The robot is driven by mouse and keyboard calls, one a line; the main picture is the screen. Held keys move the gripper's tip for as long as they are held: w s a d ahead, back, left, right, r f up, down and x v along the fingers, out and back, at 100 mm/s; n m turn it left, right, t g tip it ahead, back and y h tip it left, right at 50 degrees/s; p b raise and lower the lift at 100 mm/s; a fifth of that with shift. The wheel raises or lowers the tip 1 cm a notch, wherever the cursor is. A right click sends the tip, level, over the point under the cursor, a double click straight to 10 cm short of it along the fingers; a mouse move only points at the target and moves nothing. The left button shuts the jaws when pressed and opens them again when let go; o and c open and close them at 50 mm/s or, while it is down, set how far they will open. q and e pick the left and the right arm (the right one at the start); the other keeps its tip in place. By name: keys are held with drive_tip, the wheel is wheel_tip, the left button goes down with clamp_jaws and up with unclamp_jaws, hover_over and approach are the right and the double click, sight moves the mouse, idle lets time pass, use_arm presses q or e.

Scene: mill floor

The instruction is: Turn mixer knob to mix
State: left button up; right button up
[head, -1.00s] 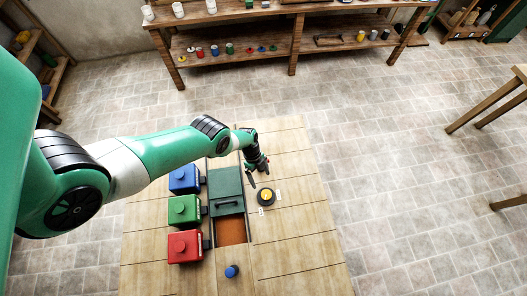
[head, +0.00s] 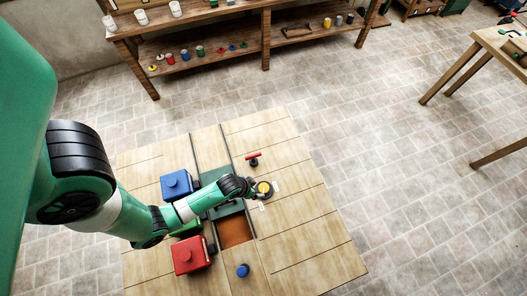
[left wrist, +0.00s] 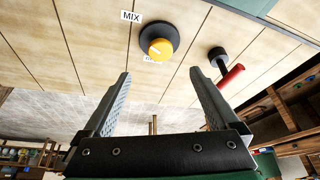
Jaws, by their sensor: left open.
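The mixer knob (head: 265,188) is a yellow disc on a black round base at the right part of the wooden table. In the left wrist view the knob (left wrist: 160,47) shows a white mark on its yellow face. A white label reading MIX (left wrist: 131,16) lies beside it, and a second label is partly hidden by the knob. My left gripper (head: 255,187) is right by the knob in the head view. In the left wrist view my left gripper (left wrist: 160,75) is open and empty, with the knob just beyond and between its fingertips. My right gripper is not in view.
A red-handled lever (head: 253,156) stands behind the knob. Blue (head: 176,184), green (head: 186,229) and red (head: 191,254) boxes line the left side. A blue button (head: 242,270) sits in front. An orange-brown recess (head: 236,232) lies mid-table. The table's right side is clear.

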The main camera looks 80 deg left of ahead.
sight(264, 188)
use_arm(q)
drive_tip(key=b+x, duration=0.5)
drive_tip(key=x, duration=0.6)
drive_tip(key=shift+w+a+f, duration=0.1)
drive_tip(key=shift+w+f, duration=0.15)
drive_tip(key=shift+f, duration=0.05)
drive_tip(key=c, duration=1.4)
drive_tip(key=shift+o, duration=0.2)
drive_tip(key=shift+m+h, duration=0.3)
drive_tip(key=shift+m, duration=0.4)
drive_tip(key=o, duration=1.4)
drive_tip(key=shift+c, duration=0.2)
drive_tip(key=shift+r, duration=0.1)
